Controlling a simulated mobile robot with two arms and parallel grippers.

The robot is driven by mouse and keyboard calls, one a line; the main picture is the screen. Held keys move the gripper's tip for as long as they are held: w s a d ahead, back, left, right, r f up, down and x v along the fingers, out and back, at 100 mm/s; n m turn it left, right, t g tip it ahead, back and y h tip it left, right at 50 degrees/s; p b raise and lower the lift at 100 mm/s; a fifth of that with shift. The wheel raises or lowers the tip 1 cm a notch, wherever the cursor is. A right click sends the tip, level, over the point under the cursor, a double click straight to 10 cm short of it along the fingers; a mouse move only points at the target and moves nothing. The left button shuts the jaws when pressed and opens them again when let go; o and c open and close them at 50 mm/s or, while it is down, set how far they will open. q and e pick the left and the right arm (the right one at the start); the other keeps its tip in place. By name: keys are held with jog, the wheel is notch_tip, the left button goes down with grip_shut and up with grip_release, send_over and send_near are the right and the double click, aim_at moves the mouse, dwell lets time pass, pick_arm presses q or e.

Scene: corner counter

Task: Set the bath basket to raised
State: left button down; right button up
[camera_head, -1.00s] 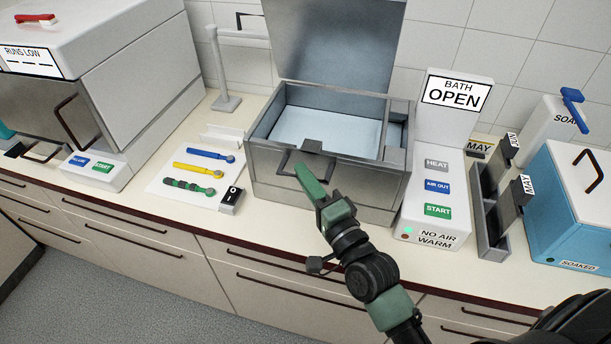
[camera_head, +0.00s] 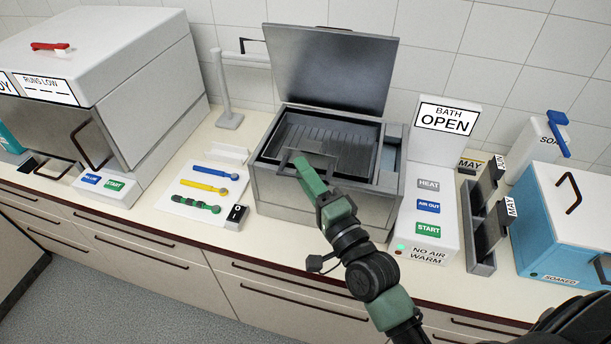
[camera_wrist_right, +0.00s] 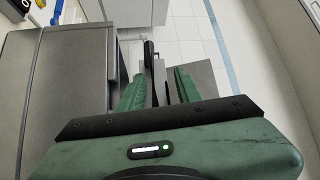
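The bath (camera_head: 330,200) is a grey metal tank on the counter with its lid (camera_head: 330,70) standing open. Its basket (camera_head: 320,142), dark and slotted, shows near the top of the tank. The basket's handle (camera_head: 285,156) sticks up at the front rim. My right gripper (camera_head: 301,163) is at this handle, and its green fingers look shut on it. In the right wrist view a dark bar (camera_wrist_right: 150,58) stands between the fingers (camera_wrist_right: 158,88); their contact is partly hidden. My left gripper is not in view.
Right of the bath stand a panel (camera_head: 428,210) with HEAT, AIR OUT and START buttons, a grey rack (camera_head: 482,268) and a blue SOAKED box (camera_head: 560,245). On the left are a mat with colored tools (camera_head: 208,187) and a large white-topped machine (camera_head: 100,50).

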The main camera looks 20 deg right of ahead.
jog(key=shift+f, duration=0.1)
jog(key=shift+s+d+f, duration=0.1)
jog(key=shift+s+f, duration=0.05)
jog(key=shift+s, duration=0.2)
jog(key=r+b+v, duration=0.1)
jog(key=b+v, duration=0.2)
jog(key=v, duration=0.4)
jog(key=shift+f, duration=0.35)
jog(key=shift+f, duration=0.1)
